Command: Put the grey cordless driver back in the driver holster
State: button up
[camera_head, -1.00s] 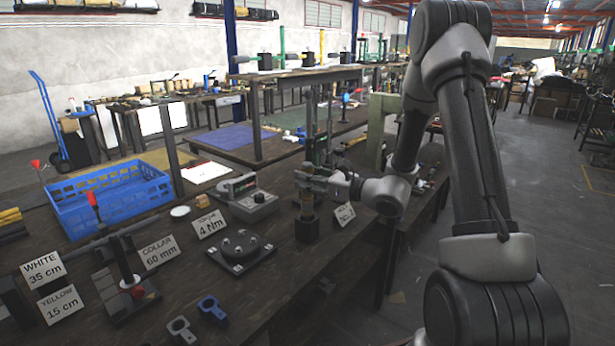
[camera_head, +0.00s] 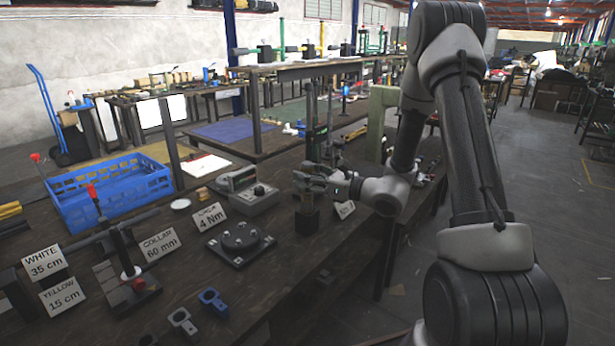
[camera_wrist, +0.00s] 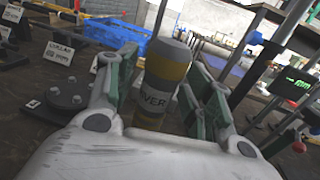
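My gripper (camera_wrist: 165,90) has its green-padded fingers spread to either side of an upright cylinder (camera_wrist: 167,62) with a grey top and a yellow-brown band. A white label ending in "VER" sits on its near side; the rest of the word is hidden. A gap shows between the left finger and the cylinder. In the head view my gripper (camera_head: 316,180) is over a dark upright block (camera_head: 306,222) at the bench's right edge, with the fingers apart. I take the cylinder as the driver or its holster; I cannot tell which. No separate grey driver is clear.
A round dark fixture (camera_head: 240,243), a grey meter box (camera_head: 254,198) and a 4 Nm card (camera_head: 210,216) stand to the left. A blue crate (camera_head: 110,205) is farther left. Tall posts (camera_head: 311,125) rise behind my gripper. Open floor lies right of the bench.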

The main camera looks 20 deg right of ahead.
jog(key=v, duration=1.2)
dwell(0.4)
jog(key=s+f+n+g+h, duration=0.25)
jog(key=s+n+g, duration=1.05)
jog(key=s, duration=0.8)
jog(key=s+d+r+n+t+h, duration=0.1)
jog(key=s+d+r+n+h, duration=0.3)
jog(key=d+r+n+h, duration=0.7)
jog(key=a+r+n+t, duration=0.3)
jog(key=a+r, duration=0.1)
jog(key=r, duration=0.1)
jog(key=shift+s+a+t+y, duration=0.2)
jog(key=shift+a+t+y, duration=0.1)
jog(key=shift+a+y, duration=0.05)
